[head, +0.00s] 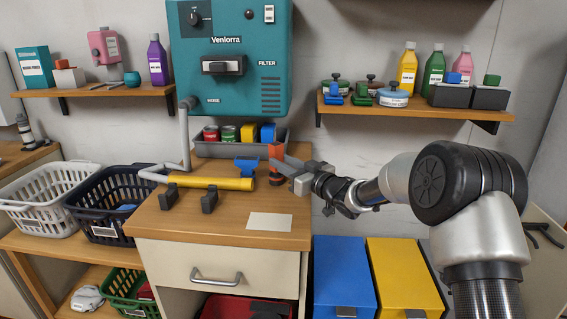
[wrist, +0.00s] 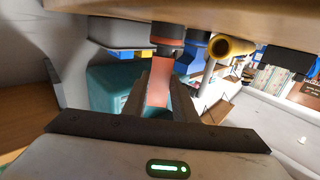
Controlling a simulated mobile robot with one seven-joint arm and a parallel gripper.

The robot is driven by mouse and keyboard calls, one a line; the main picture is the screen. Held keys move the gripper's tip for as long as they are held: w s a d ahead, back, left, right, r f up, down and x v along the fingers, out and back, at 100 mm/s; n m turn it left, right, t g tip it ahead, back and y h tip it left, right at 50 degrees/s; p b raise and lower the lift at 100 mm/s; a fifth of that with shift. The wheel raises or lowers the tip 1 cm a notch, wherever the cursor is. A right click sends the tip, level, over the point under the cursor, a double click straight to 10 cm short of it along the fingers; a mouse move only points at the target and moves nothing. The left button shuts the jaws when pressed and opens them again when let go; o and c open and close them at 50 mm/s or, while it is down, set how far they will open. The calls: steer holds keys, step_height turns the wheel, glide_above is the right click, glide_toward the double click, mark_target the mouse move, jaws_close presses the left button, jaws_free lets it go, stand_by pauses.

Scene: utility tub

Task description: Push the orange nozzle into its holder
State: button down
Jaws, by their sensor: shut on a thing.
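The orange nozzle (head: 276,151) stands roughly upright near the right back edge of the wooden cabinet top. My gripper (head: 284,167) reaches in from the right and is shut on it. In the wrist view, the orange nozzle (wrist: 157,93) sits between the two fingers of my gripper (wrist: 160,98). A short dark round piece with an orange-red band (wrist: 167,35) is in line with the nozzle at the cabinet top; it looks like the holder. It also shows below the fingers in the head view (head: 276,181). I cannot tell how deep the nozzle sits in it.
A yellow tube (head: 212,183) with a grey hose lies left of the nozzle, by two dark cradles (head: 208,201). A blue bracket (head: 247,166) stands close by. A grey bin of cans (head: 240,150) is behind. A white card (head: 270,222) lies in front.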

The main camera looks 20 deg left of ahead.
steer(key=shift+f+b, duration=0.4)
steer(key=shift+f, duration=0.35)
stand_by(0.4)
steer(key=c, duration=1.4)
jaws_free()
steer(key=shift+o, duration=0.2)
